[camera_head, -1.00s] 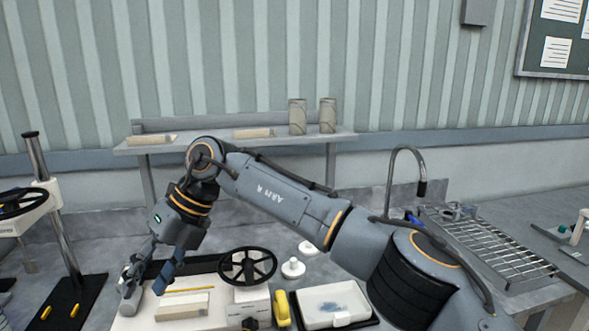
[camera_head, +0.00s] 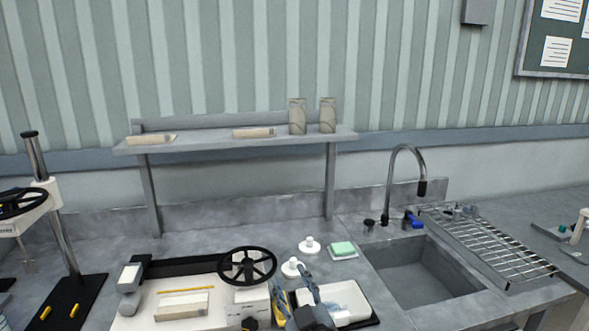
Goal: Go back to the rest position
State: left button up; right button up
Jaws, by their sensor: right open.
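My right gripper (camera_head: 292,277) shows at the bottom centre, low in the picture. Its two bluish fingers point up and stand apart, with nothing visible between them. In the picture it overlaps the left part of a white tray (camera_head: 355,293) and a yellow object (camera_head: 281,321), which it partly hides. Whether it touches them I cannot tell. My left gripper is out of view.
A machine with a black handwheel (camera_head: 247,266) stands just left of the gripper. White knobs (camera_head: 309,245), a green sponge (camera_head: 343,248) and a sink (camera_head: 420,280) with a tall faucet (camera_head: 391,185) lie beyond. A shelf (camera_head: 200,144) holds two rolls (camera_head: 297,116).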

jog(key=s+d+f+m+g+h, duration=0.3)
jog(key=s+d+f+g, duration=0.1)
jog(key=s+d+f, duration=0.4)
jog(key=s+d+f+m+g+h, duration=0.25)
jog(key=s+d+f, duration=0.3)
jog(key=f, duration=0.45)
jog(key=s+d+f+g, duration=0.3)
jog(key=s+d+g, duration=0.1)
jog(key=s, duration=0.6)
jog(key=s+d+f+g, duration=0.4)
jog(key=s, duration=0.6)
notch_tip(320, 180, down, 30)
jog(key=g+b, duration=0.1)
jog(key=b, duration=0.4)
jog(key=s+d+f+b, duration=0.1)
jog(key=s+f+b, duration=0.1)
jog(key=s+f, duration=0.7)
jog(key=s+d+f+g+b, duration=0.1)
jog(key=s+f+b, duration=0.2)
jog(key=s+f, duration=0.5)
notch_tip(320, 180, down, 5)
jog(key=shift+s+d+f+h, duration=0.1)
jog(key=shift+s+d+h, duration=0.15)
jog(key=shift+s+h, duration=0.1)
